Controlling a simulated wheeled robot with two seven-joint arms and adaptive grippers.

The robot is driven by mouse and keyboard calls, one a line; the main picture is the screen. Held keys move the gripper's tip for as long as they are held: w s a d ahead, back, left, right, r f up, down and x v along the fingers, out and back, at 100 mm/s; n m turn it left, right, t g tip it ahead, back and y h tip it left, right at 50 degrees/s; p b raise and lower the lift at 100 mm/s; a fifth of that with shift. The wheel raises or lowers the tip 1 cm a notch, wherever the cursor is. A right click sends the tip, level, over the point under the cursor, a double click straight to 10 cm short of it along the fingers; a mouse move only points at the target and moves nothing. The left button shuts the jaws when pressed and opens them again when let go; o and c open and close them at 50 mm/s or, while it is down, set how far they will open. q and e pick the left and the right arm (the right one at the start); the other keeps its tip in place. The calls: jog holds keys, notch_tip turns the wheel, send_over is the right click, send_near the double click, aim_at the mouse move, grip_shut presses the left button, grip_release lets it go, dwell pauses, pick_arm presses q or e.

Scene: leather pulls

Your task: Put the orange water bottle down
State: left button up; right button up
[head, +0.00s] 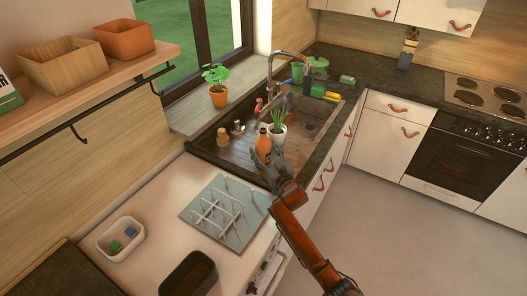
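An orange bottle (263,146) stands upright in the head view at the near side of the sink area, beside a white pot with a green plant. My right gripper (267,163) is at the lower part of the bottle, with its grey fingers around it. The fingers hide the bottle's base, so I cannot tell whether it touches the surface below. My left gripper is not in view.
The sink (308,115) with a tall faucet (270,77) lies behind the bottle. A white potted plant (277,133) is close on its right. A wire rack (215,214) lies on a glass panel nearer me. A white tub (121,239) and dark bin (188,275) are at front left.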

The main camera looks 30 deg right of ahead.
jog(key=shift+o, duration=0.4)
jog(key=shift+r, duration=0.1)
jog(key=s, duration=0.4)
jog(key=s+p, duration=0.1)
jog(key=s, duration=0.7)
jog(key=shift+a+p, duration=0.3)
jog(key=shift+a, duration=0.1)
